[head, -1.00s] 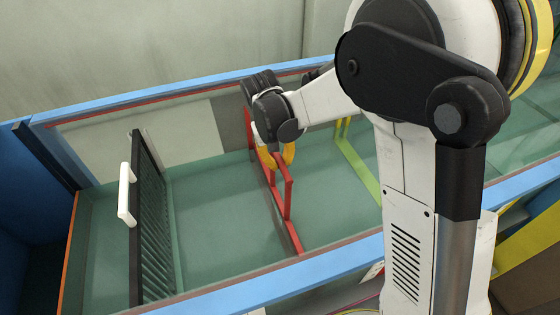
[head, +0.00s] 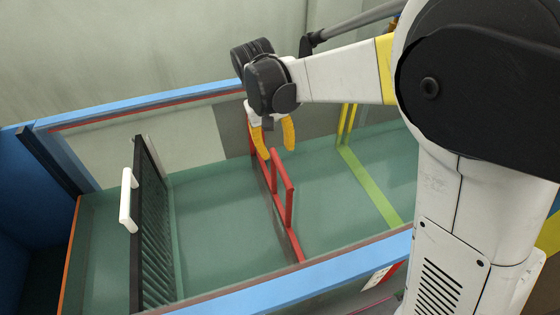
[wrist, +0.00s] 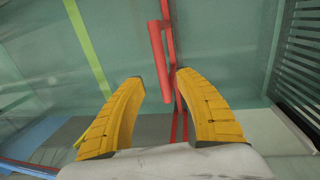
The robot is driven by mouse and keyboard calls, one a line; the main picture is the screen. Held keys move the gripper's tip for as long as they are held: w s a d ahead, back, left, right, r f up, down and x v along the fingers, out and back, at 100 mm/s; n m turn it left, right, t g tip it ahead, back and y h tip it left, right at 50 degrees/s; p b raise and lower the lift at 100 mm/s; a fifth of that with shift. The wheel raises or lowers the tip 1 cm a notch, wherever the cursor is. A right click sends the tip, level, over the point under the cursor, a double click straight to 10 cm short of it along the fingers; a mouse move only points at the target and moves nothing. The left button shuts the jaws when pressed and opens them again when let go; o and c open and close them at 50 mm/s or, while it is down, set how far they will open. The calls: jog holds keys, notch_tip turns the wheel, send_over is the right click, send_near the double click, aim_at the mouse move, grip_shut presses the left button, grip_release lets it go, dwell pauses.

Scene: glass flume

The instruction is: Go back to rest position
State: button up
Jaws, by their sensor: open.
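My gripper (head: 273,135) has yellow fingers and hangs open over the flume, above the red frame (head: 282,190) in the head view. In the wrist view the two fingers (wrist: 157,85) are spread apart with nothing between them that they hold. The red bar (wrist: 160,62) shows beyond and between the fingertips, below the gripper. Whether a finger touches the red frame is hard to tell from the head view, but the wrist view shows a gap.
A dark slatted gate (head: 152,225) with a white handle (head: 128,200) stands at the left in the flume. A yellow-green strip (head: 370,185) lies to the right. The flume's blue rim (head: 290,284) runs along the front. The floor between gate and red frame is clear.

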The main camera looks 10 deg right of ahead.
jog(key=s+d+r+t+y, duration=0.1)
jog(key=s+d+r+t, duration=0.2)
jog(key=s+d+r, duration=0.5)
jog(key=s+d+f+m+t+y, duration=0.1)
jog(key=s+d+f+m+t, duration=0.1)
jog(key=s, duration=0.8)
jog(key=shift+s+d+t, duration=0.25)
jog(key=shift+d+t, duration=0.65)
jog(key=shift+d, duration=0.3)
